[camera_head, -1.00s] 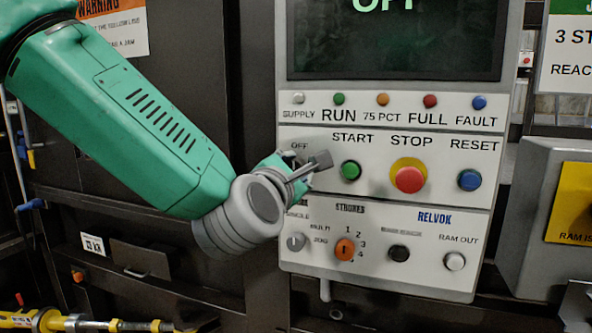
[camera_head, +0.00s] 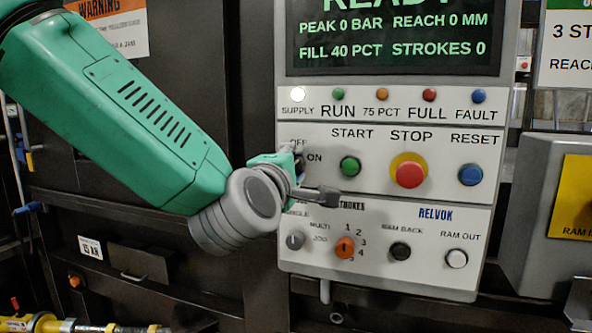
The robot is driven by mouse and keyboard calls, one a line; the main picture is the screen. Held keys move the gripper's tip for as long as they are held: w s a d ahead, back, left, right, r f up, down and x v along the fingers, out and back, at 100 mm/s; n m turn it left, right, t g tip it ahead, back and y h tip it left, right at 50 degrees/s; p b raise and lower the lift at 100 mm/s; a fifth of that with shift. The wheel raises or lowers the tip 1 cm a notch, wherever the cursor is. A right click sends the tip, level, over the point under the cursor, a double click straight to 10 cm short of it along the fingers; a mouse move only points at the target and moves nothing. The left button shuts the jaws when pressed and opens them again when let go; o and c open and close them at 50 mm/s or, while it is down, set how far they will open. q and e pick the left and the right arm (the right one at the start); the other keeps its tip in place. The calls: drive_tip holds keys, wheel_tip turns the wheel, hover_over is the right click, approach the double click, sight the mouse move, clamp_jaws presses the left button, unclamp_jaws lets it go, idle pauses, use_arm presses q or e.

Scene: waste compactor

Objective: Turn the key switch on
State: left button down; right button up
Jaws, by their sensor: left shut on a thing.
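The key switch sits at the left of the control panel's middle row, beside the OFF and ON labels (camera_head: 314,157). My left gripper covers it, so the key itself is hidden. My left gripper (camera_head: 303,175) is shut on the key switch and is turned, with one dark finger pointing right below the ON label. The display (camera_head: 395,35) shows a READY message with green lines of text. The SUPPLY lamp (camera_head: 297,95) glows white. My right gripper is not in view.
To the right are the green START button (camera_head: 350,167), red STOP button (camera_head: 409,174) and blue RESET button (camera_head: 470,175). Below are an orange selector (camera_head: 345,247) and a grey one (camera_head: 295,240). A grey box (camera_head: 555,190) stands right of the panel.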

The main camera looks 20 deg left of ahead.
use_arm(q)
drive_tip(key=shift+f+m, duration=0.25)
drive_tip(key=shift+m, duration=0.8)
drive_tip(key=shift+f+m, duration=0.2)
drive_tip(key=shift+m, duration=0.85)
drive_tip(key=c, duration=1.2)
unclamp_jaws()
drive_tip(key=shift+o, duration=0.2)
drive_tip(key=shift+r, duration=0.2)
drive_tip(key=shift+s, duration=0.25)
drive_tip(key=s, duration=0.7)
drive_tip(key=shift+f, duration=0.2)
